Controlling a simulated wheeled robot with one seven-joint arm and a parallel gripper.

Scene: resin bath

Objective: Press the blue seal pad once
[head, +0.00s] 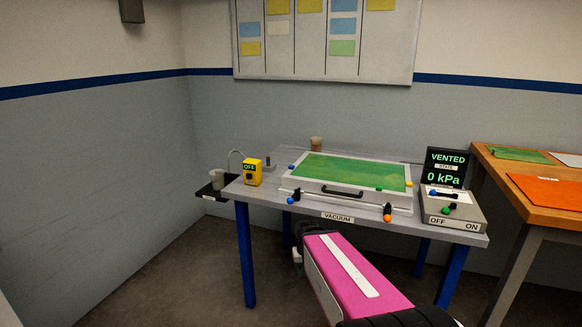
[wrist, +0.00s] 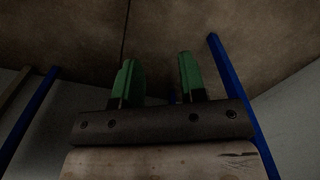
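A small blue pad (head: 291,167) sits at the back left corner of the pale frame around a green sheet (head: 350,171) on the grey table. A yellow pad (head: 408,184) is at the frame's right side. A blue ball knob (head: 290,200) stands at the frame's front left. I cannot read a label on either blue part. My gripper (wrist: 157,60) is open and empty, its two green fingers apart in the wrist view. In the head view my arm reaches low in front of the table, and the fingers cannot be made out.
The table (head: 262,196) carries a yellow box (head: 252,172), an orange knob (head: 387,218) and a control box (head: 452,208) marked OFF and ON. A display (head: 445,167) reads VENTED, 0 kPa. A wooden bench (head: 490,166) stands at right. The floor at left is clear.

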